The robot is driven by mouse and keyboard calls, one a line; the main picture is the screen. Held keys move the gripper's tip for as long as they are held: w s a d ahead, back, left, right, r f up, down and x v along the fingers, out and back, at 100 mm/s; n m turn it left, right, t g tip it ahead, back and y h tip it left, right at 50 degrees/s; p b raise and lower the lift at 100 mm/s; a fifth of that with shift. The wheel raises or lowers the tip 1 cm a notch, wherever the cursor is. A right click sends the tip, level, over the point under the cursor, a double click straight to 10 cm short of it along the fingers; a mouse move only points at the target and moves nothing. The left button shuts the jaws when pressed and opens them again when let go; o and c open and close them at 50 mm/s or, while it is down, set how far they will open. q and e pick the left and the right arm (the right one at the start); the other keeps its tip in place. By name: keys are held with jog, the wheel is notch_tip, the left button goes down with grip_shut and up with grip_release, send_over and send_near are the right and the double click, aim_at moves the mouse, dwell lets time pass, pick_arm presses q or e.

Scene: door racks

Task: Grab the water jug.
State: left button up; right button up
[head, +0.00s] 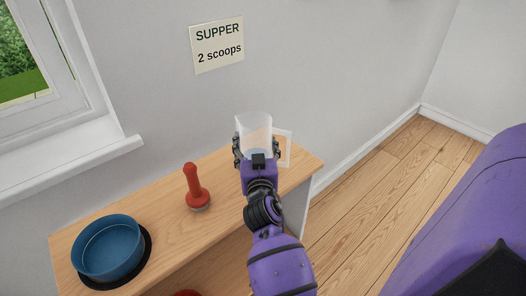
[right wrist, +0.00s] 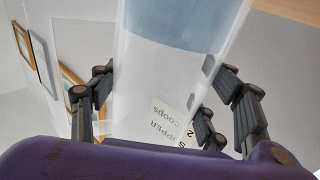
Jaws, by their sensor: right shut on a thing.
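The water jug (head: 254,128) is a clear, frosted container with a pale handle (head: 284,147) on its right side, at the far right end of the wooden table. My right gripper (head: 255,150) is shut around the jug, with a finger on either side of its body. The right wrist view also shows the jug (right wrist: 165,75) between the fingers, with a blue-grey band across it near the top. Whether the jug's base touches the table is hidden behind my gripper. My left gripper is in neither view.
A blue bowl (head: 108,248) stands on a black round mat (head: 138,273) at the table's left. A red-handled tool (head: 195,184) stands upright between bowl and jug. A sign (head: 217,44) on the wall reads "SUPPER 2 scoops". Wood floor (head: 375,195) is clear right of the table.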

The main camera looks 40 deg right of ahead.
jog(key=shift+r, duration=0.1)
jog(key=c, duration=0.3)
jog(key=shift+r, duration=0.15)
